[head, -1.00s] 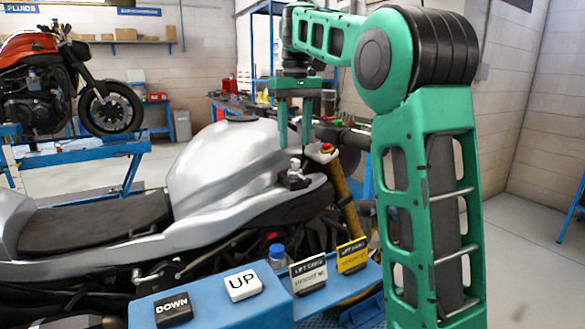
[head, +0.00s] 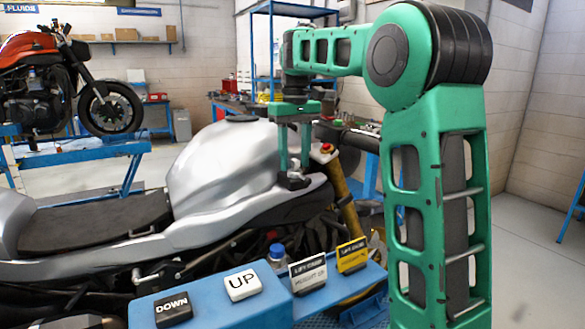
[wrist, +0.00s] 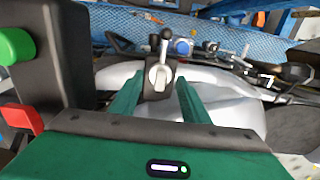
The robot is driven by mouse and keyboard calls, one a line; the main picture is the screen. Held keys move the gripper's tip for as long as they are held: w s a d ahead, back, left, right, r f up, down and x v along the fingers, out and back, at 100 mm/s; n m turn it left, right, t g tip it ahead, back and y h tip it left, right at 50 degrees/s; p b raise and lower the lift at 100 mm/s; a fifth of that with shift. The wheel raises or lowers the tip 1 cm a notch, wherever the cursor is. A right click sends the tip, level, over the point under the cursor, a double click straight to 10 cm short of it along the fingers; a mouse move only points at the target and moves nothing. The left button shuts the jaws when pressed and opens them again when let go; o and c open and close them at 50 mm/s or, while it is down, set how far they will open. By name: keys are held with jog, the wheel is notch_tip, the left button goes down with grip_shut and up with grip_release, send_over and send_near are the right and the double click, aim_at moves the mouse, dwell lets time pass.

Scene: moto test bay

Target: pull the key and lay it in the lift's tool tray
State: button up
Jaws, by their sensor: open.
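The key (wrist: 158,76) shows in the wrist view as a pale, upright piece in a dark lock block, between my two green fingers. In the head view the lock block (head: 293,181) sits beside the silver tank, at the fingertips, and the key is mostly hidden by them. My gripper (head: 294,168) points straight down, open, with a finger on each side of the key. Gaps show beside the key in the wrist view, where the gripper (wrist: 156,92) also appears. I cannot make out the lift's tool tray for certain.
The silver motorcycle (head: 222,160) stands at left and centre. In front is a blue lift panel (head: 210,310) with a black DOWN button (head: 173,309), a white UP button (head: 242,284) and two small signs (head: 352,255). A red-topped part (head: 327,149) is close right of the fingers.

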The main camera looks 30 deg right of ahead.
aim_at(295, 159)
dwell(0.9)
grip_shut()
jog(key=shift+r, duration=0.15)
jog(key=shift+r, duration=2.85)
